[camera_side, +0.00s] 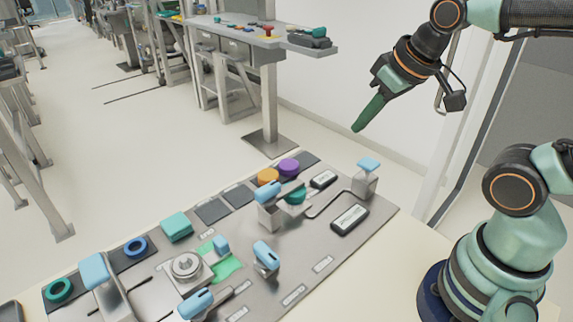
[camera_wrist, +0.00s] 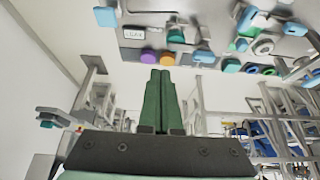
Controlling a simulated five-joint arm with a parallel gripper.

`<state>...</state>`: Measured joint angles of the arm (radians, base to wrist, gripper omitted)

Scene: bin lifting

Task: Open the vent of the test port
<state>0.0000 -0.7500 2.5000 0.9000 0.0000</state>
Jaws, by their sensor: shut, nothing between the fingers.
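The metal panel (camera_side: 318,262) lies on the table with several fittings topped in light blue. At its far right, a grey block with a light-blue top (camera_side: 368,164) joins by a thin tube to a block with a light-blue handle (camera_side: 268,191). A small light-blue lever (camera_side: 266,254) stands nearer the middle front. A round metal port (camera_side: 187,266) sits at left on a plate. I cannot tell which part is the vent. My gripper (camera_side: 357,129) is shut and empty, high above the panel's far edge, touching nothing. Its green fingers also show together in the wrist view (camera_wrist: 160,75).
Orange (camera_side: 268,176) and purple (camera_side: 289,166) caps lie at the panel's back edge. Rings, including a blue one (camera_side: 135,246), lie at left. A small display (camera_side: 349,218) sits at right. A workbench (camera_side: 250,35) stands behind. Air around my gripper is clear.

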